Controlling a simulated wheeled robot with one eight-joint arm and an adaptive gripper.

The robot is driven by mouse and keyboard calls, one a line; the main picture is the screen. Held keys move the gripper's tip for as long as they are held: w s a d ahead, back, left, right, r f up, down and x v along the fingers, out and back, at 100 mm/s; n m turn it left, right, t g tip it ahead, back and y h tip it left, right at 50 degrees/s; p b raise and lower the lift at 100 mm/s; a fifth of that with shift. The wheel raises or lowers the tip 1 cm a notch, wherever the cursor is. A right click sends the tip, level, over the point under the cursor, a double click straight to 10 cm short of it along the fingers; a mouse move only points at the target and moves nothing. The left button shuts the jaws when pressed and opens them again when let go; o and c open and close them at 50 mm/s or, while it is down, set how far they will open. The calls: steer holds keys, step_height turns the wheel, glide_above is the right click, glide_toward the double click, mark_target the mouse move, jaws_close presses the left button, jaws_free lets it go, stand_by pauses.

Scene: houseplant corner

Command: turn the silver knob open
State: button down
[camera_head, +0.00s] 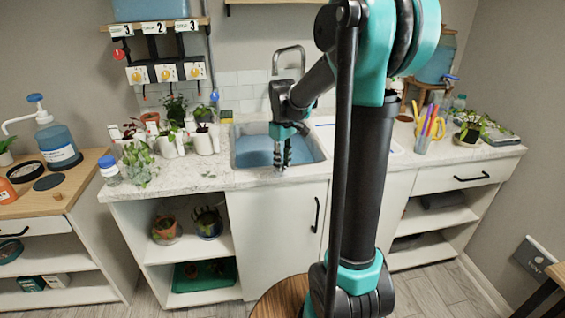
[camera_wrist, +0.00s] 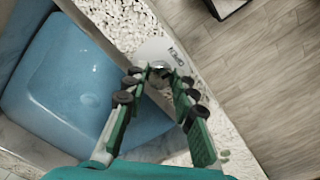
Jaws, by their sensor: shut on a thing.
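The silver knob (camera_wrist: 159,70) shows in the wrist view between my fingertips, partly covered by them. It sits by a pale round plate (camera_wrist: 153,49) with dark lettering that seems to read OPEN, on the speckled counter strip at the sink's front edge. My gripper (camera_wrist: 160,80) is shut on the knob, one finger on each side. In the head view my gripper (camera_head: 282,165) points down at the front rim of the sink. The knob is too small there to make out clearly.
The sink (camera_head: 315,160) holds a blue basin (camera_head: 255,152), close beside my gripper. A curved tap (camera_head: 289,50) rises behind it. Potted plants (camera_head: 139,160) crowd the counter at left. A pen cup (camera_head: 422,143) stands at right. Open floor lies in front of the counter.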

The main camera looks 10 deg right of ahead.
mark_target(283, 164)
steer(key=shift+n, duration=0.5)
steer(key=c, duration=1.2)
jaws_free()
steer(key=shift+r, duration=0.15)
step_height(283, 164, up, 12)
steer(key=shift+f, duration=0.15)
steer(key=s+d+f+m+t, duration=0.1)
steer(key=s+f+m, duration=0.2)
steer(key=s+f, duration=0.4)
steer(key=s+d+f+m+t, duration=0.1)
steer(key=s+f+m, duration=0.2)
steer(key=s+f, duration=0.4)
steer(key=s+d+f+m+t, duration=0.2)
steer(key=s+f, duration=0.5)
steer(key=shift+s+f+m, duration=0.15)
steer(key=shift+s+m, duration=0.05)
steer(key=shift+m, duration=0.2)
